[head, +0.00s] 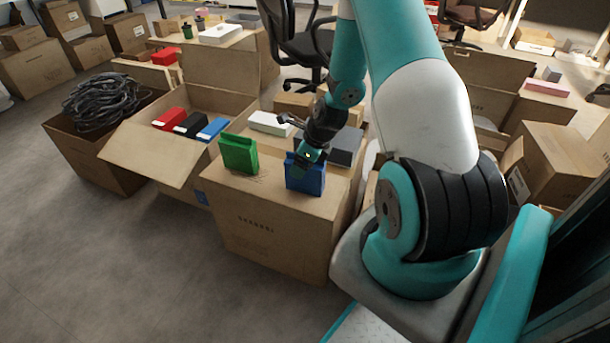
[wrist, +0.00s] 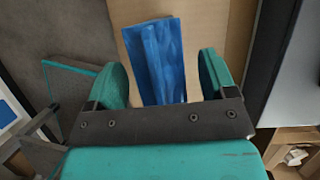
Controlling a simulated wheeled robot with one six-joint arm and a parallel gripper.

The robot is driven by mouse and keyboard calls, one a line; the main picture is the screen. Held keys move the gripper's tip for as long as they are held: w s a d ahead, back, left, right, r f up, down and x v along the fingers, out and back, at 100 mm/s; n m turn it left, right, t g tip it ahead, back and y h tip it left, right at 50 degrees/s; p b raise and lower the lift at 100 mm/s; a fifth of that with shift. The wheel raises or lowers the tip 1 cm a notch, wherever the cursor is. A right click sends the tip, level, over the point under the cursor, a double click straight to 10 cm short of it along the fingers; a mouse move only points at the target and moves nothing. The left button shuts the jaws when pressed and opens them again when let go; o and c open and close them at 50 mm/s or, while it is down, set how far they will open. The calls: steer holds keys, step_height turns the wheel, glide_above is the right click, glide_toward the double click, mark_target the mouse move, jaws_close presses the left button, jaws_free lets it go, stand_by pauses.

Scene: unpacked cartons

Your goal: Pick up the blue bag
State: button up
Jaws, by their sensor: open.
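The blue bag (head: 305,180) stands upright near the front right of a closed carton's top in the head view. My gripper (head: 308,156) is pointed down just above and behind it. In the wrist view, the blue bag (wrist: 158,62) shows between and beyond the two teal fingers of my gripper (wrist: 165,75). The fingers are spread, with gaps visible on both sides of the bag. The bag's lower part is hidden behind the gripper's dark bar in the wrist view.
A green bag (head: 239,154) stands left of the blue bag on the same carton (head: 265,225). A white box (head: 270,123) and a dark grey box (head: 343,146) lie behind. An open carton (head: 150,155) with red, black and blue items stands to the left.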

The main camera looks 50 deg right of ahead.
steer(key=shift+f, duration=0.1)
steer(key=shift+c, duration=0.4)
steer(key=c, duration=1.2)
steer(key=shift+c, duration=0.2)
